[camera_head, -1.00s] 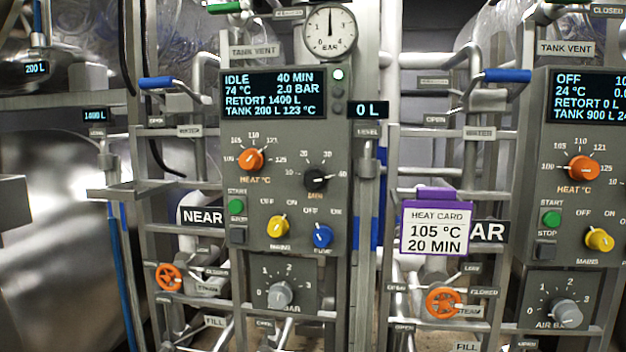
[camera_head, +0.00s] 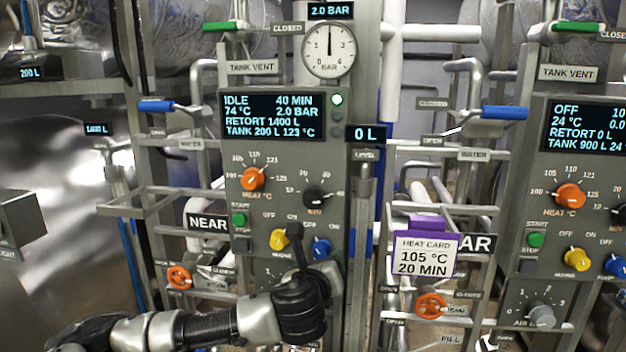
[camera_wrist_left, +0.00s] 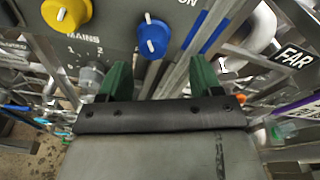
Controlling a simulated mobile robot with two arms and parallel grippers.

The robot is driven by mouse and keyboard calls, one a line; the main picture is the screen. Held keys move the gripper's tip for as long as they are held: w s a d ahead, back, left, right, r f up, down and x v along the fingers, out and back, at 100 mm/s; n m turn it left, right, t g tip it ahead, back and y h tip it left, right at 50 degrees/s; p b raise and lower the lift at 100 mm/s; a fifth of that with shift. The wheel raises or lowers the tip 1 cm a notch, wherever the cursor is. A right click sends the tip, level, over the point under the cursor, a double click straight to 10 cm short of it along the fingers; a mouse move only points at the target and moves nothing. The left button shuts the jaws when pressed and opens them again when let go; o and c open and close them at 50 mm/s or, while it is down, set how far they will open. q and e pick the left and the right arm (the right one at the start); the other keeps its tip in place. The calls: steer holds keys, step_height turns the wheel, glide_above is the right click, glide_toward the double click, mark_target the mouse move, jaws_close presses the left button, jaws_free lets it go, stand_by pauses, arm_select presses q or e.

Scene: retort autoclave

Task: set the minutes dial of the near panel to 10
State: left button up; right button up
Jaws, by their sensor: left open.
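The near panel (camera_head: 232,205) carries a black minutes dial (camera_head: 315,196), its white pointer turned toward the 40 mark. Its screen (camera_head: 273,116) reads IDLE, 40 MIN, 74 °C, 2.0 BAR. My left gripper (camera_head: 294,238) is in front of the panel's lower part, below the minutes dial and close to the yellow and blue knobs. In the left wrist view its green fingers (camera_wrist_left: 160,75) are spread apart with nothing between them. The minutes dial is outside that view. My right gripper is not in view.
On the near panel are an orange heat dial (camera_head: 252,179), a yellow mains knob (camera_head: 278,240) and a blue pump knob (camera_head: 320,248), also in the wrist view (camera_wrist_left: 152,38). A purple-framed heat card (camera_head: 425,255) reads 105 °C, 20 MIN. Pipes and rails surround the panel.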

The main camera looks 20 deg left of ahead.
mark_target(312, 205)
arm_select(q)
steer(key=s+a+r+m+t+y+p, duration=0.15)
steer(key=s+r+m, duration=0.25)
steer(key=s+r, duration=0.5)
steer(key=p+x, duration=0.1)
steer(key=x, duration=0.3)
steer(key=r+p+x, duration=0.1)
steer(key=p+x, duration=0.1)
steer(key=x, duration=0.2)
steer(key=d+r+p+x, duration=0.1)
steer(key=x, duration=0.3)
steer(key=shift+w+d+r+p, duration=0.1)
steer(key=shift+w+r+p, duration=0.1)
steer(key=shift+p, duration=0.2)
steer(key=shift+w+f, duration=0.2)
steer(key=shift+w, duration=0.2)
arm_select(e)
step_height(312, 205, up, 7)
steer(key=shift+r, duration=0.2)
arm_select(q)
steer(key=shift+c, duration=0.2)
steer(key=c, duration=0.9)
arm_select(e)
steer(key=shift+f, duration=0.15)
